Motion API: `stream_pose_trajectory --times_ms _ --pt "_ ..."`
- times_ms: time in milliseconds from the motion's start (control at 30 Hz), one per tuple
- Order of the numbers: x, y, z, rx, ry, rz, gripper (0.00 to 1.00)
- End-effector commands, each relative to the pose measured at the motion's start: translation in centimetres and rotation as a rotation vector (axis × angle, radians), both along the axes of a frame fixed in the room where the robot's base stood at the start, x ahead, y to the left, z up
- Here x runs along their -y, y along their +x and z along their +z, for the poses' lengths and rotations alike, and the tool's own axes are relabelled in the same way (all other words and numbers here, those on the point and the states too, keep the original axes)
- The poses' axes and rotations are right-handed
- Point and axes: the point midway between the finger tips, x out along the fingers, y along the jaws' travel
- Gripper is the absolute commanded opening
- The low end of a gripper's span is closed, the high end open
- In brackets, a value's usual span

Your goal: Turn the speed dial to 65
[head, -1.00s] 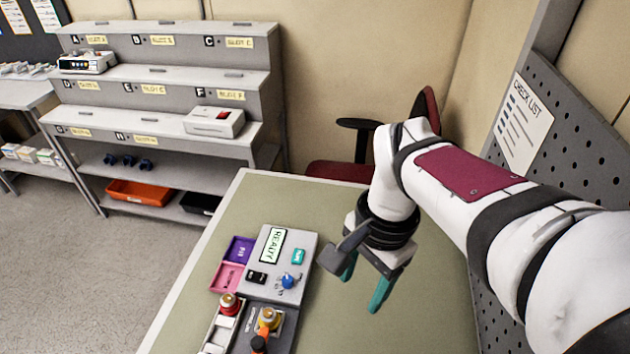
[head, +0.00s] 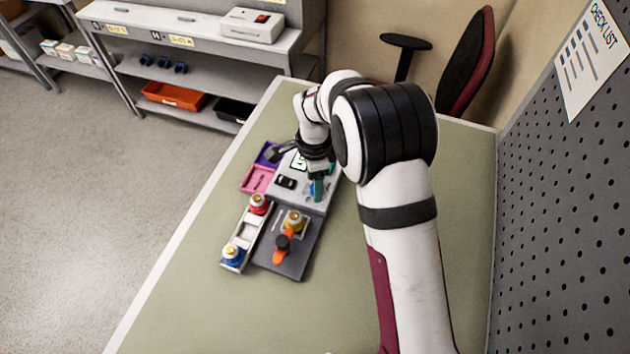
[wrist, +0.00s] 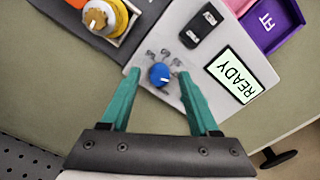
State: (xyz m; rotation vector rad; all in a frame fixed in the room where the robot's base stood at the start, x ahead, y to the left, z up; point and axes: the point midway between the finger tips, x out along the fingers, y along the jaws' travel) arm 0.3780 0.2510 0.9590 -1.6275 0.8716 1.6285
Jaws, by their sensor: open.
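The speed dial (wrist: 159,74) is a small blue knob with a white mark, on a light grey panel (wrist: 150,40) in the wrist view. Small numbers surround it, too small to read surely. My gripper (wrist: 159,82) has its two teal fingers spread, one on each side of the dial, with nothing held between them. I cannot tell how far the fingertips are above the panel. A display (wrist: 235,75) beside the dial reads READY. In the head view my gripper (head: 318,188) points down over the panel's right part and mostly hides the dial.
A yellow-and-white capped bottle (wrist: 103,20) stands close on the other side. In the head view an orange-handled part (head: 284,246) and a rail with red and blue bottles (head: 232,254) lie nearer. The green table (head: 190,290) is otherwise clear.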

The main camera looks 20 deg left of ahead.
Motion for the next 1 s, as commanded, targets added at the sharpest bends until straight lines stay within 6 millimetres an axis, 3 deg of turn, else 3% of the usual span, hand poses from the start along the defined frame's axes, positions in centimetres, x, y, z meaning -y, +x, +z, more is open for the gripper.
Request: stream_pose_trajectory --times_ms 367,733,1000 --pt "0.00 0.01 -0.87 0.001 0.001 0.000 0.62" --pt "0.01 0.02 -0.84 0.001 0.001 0.001 0.00" --pt "0.01 0.02 -0.82 0.001 0.001 0.006 0.00"
